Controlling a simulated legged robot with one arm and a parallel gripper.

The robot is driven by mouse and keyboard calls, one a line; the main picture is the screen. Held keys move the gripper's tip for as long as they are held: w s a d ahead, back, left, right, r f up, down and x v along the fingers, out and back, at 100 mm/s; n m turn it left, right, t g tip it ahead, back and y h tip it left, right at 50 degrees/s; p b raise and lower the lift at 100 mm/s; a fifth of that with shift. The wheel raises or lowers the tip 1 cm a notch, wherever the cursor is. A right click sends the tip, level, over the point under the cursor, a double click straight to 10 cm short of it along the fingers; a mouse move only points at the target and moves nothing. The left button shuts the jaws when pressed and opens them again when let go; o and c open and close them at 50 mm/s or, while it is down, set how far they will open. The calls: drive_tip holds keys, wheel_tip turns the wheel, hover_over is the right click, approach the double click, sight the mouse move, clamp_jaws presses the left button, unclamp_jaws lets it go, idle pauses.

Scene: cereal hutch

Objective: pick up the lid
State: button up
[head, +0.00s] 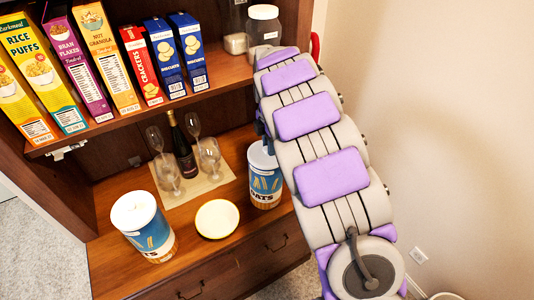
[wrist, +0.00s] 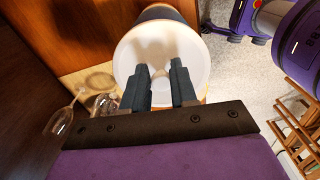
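In the head view, a blue oats canister (head: 265,185) stands at the right of the hutch counter, its top partly hidden by my arm. In the wrist view a broad white round top, which looks like a lid (wrist: 190,45), lies under my gripper (wrist: 160,76). The two dark fingers are apart, with nothing seen between them, and overlap the white top; I cannot tell whether they touch it. A second blue canister with a white top (head: 134,208) stands at the left front.
A shallow white dish-like round (head: 217,219) lies between the canisters. A wine bottle (head: 181,148) and several glasses stand on a mat behind. Cereal boxes (head: 105,60) and jars fill the shelf above. A wall is at the right.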

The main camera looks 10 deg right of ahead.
sight(266, 158)
drive_tip(key=shift+d, duration=0.2)
drive_tip(key=shift+c, duration=0.8)
drive_tip(key=shift+a, duration=0.15)
drive_tip(key=shift+c, duration=0.6)
drive_tip(key=shift+s+a, duration=0.1)
drive_tip(key=shift+a, duration=1.4)
clamp_jaws()
drive_tip(key=shift+d, duration=0.2)
drive_tip(key=shift+d+r+p, duration=0.4)
drive_tip(key=shift+d+r, duration=0.6)
drive_tip(key=shift+a+r+p, duration=0.2)
drive_tip(key=shift+r+p, duration=0.15)
drive_tip(key=shift+r, duration=0.6)
drive_tip(key=shift+s+a+f, duration=0.1)
drive_tip(key=shift+s+a, duration=0.15)
drive_tip(key=shift+s, duration=0.3)
drive_tip(key=shift+s+a, duration=0.2)
drive_tip(key=shift+s, duration=0.3)
drive_tip(key=s+d+r+p, duration=0.1)
drive_tip(key=s+d, duration=0.1)
drive_tip(key=s, duration=0.4)
drive_tip(key=s+d+r+p, duration=0.1)
drive_tip(key=s+d+p, duration=0.15)
drive_tip(key=s, duration=0.45)
drive_tip(key=shift+d+r+p, duration=0.25)
drive_tip(key=shift+r+p, duration=0.1)
drive_tip(key=shift+r, duration=0.75)
drive_tip(key=shift+d+r+p, duration=0.25)
drive_tip(key=shift+r+p, duration=0.1)
drive_tip(key=shift+r, duration=0.7)
